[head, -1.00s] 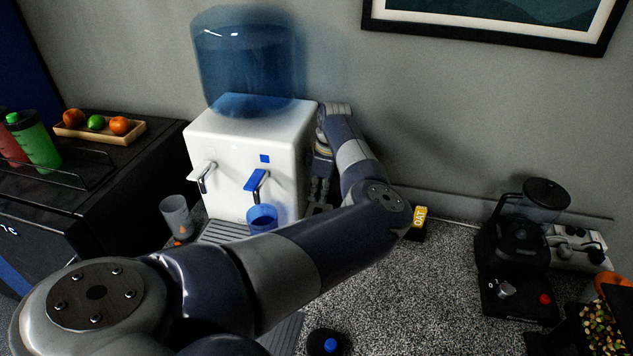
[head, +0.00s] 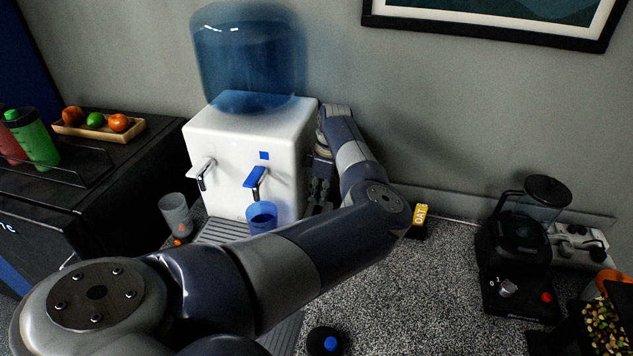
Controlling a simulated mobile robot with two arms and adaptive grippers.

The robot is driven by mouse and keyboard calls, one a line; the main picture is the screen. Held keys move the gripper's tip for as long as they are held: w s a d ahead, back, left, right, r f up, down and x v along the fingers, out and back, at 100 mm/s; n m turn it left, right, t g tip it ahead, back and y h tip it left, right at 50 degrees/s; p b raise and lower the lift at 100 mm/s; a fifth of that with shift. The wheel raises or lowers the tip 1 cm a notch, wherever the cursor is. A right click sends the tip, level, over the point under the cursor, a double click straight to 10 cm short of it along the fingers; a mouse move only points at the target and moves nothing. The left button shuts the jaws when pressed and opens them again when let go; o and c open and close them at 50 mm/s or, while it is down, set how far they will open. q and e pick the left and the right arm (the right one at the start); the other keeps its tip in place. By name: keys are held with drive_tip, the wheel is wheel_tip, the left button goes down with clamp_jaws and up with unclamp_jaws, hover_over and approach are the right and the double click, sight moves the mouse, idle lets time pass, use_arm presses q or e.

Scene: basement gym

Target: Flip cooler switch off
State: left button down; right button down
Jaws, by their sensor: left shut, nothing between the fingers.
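The water cooler (head: 228,150) is a white box with a blue water bottle (head: 250,58) on top, standing against the wall. Its front has a white tap (head: 203,170) and a blue tap (head: 254,178). A blue cup (head: 261,217) is below the blue tap. No switch shows on the faces in view. My left arm reaches across the counter to the cooler's right side. My left gripper (head: 319,196) points down beside that side, fingers together and empty, partly in shadow. I cannot tell whether it touches the cooler. My right gripper is not in view.
A grey cup (head: 175,215) stands left of the drip tray (head: 222,232). A yellow-labelled box (head: 418,221) lies right of my arm. A grinder (head: 517,245) and a power strip (head: 579,246) are at right. The speckled counter (head: 425,290) between is clear.

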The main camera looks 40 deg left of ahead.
sight(319, 208)
use_arm(q)
drive_tip(key=shift+f, duration=0.15)
idle(0.6)
drive_tip(key=shift+f+b, duration=0.7)
drive_tip(key=shift+f, duration=0.2)
idle(0.4)
drive_tip(key=shift+r, duration=0.1)
drive_tip(key=shift+r+p, duration=2.4)
drive_tip(key=shift+r, duration=1.1)
drive_tip(key=shift+f, duration=0.1)
drive_tip(key=shift+s+d, duration=0.1)
